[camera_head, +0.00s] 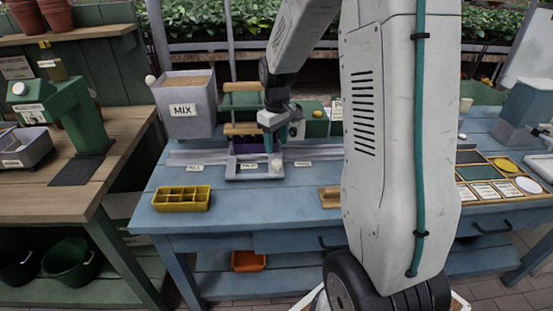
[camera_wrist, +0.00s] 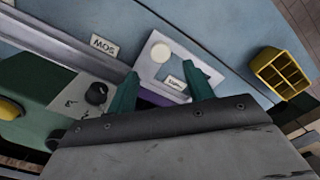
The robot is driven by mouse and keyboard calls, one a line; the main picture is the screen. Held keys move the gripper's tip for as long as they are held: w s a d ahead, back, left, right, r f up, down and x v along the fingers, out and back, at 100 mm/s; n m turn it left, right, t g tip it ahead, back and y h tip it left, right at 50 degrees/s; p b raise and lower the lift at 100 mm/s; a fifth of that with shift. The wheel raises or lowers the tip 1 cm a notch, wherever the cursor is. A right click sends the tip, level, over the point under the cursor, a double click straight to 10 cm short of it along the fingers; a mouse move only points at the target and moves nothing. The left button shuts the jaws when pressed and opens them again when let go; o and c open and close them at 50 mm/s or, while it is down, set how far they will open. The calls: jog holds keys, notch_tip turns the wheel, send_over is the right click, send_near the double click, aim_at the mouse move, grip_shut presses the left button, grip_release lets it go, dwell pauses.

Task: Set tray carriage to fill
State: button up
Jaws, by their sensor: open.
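The grey tray carriage (camera_head: 240,173) sits on a pale rail (camera_head: 180,157) on the blue table, at the middle of three labels. A round white knob (camera_head: 276,166) stands on it. In the wrist view the carriage (camera_wrist: 149,71) shows its knob (camera_wrist: 160,52) and a small label. The left rail label (camera_head: 195,168) is too small to read surely; it lies under the MIX hopper (camera_head: 185,105). My gripper (camera_head: 269,141) is above the carriage. In the wrist view its teal fingers (camera_wrist: 159,73) are apart and empty, pointing at the carriage near the knob.
A yellow compartment tray (camera_head: 181,199) stands left of the carriage, in front of the rail. A green press unit (camera_head: 316,120) stands behind the rail. The SOW label (camera_wrist: 103,45) marks the rail's other end. The table front is partly clear.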

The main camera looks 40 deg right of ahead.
aim_at(276, 162)
notch_tip(276, 162, down, 7)
jog(key=shift+r, duration=0.1)
dwell(0.3)
grip_shut()
jog(key=shift+a, duration=0.1)
